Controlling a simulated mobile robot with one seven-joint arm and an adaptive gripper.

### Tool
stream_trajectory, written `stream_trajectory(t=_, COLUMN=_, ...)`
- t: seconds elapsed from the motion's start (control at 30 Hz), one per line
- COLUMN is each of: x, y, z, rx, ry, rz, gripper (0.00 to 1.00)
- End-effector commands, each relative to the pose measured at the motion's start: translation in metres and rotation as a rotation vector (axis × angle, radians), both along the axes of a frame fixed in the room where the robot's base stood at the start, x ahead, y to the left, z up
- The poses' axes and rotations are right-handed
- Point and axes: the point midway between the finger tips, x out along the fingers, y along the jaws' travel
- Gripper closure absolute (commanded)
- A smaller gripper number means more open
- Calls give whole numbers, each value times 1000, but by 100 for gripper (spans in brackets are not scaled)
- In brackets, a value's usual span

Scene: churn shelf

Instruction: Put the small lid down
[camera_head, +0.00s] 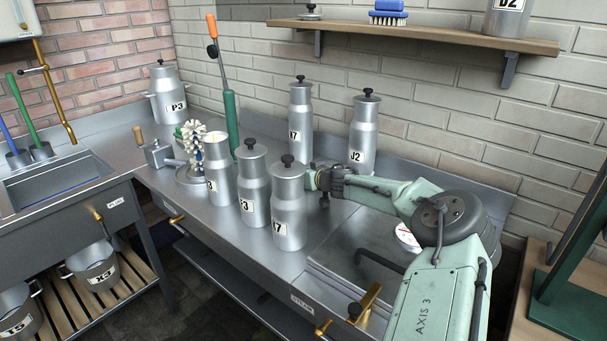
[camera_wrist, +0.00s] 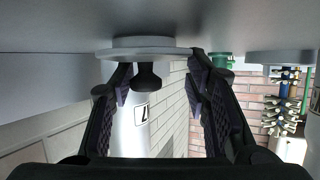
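In the wrist view, which appears upside down, a small grey lid (camera_wrist: 150,53) with a black knob (camera_wrist: 147,76) shows at the fingertips. Its underside appears to meet the grey worktop (camera_wrist: 50,30). My gripper (camera_wrist: 160,80) is open, with one dark finger on each side of the knob; gaps show between knob and fingers, the left one narrower. In the head view my gripper (camera_head: 318,180) is low over the counter, just right of and behind the can K7 (camera_head: 288,205), which hides the lid there. An open-topped can (camera_head: 217,165) stands further left.
Lidded cans N7 (camera_head: 300,115) and J2 (camera_head: 363,135) stand behind my gripper; another lidded can (camera_head: 253,180) stands beside K7. A green tool (camera_head: 231,120) and a brush (camera_head: 192,145) are to the left. The wall shelf (camera_head: 420,35) carries another small lid (camera_head: 310,15).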

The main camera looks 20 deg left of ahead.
Motion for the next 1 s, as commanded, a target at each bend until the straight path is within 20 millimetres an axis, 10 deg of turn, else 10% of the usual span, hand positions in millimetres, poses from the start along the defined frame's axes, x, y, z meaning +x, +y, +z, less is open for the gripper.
stream_trajectory(t=0.6, x=-1, y=-1, z=4, rx=-1, ry=0, rz=-1, gripper=39)
stream_trajectory(t=1.0, x=-47, y=-51, z=30, rx=-2, ry=0, rz=-3, gripper=39)
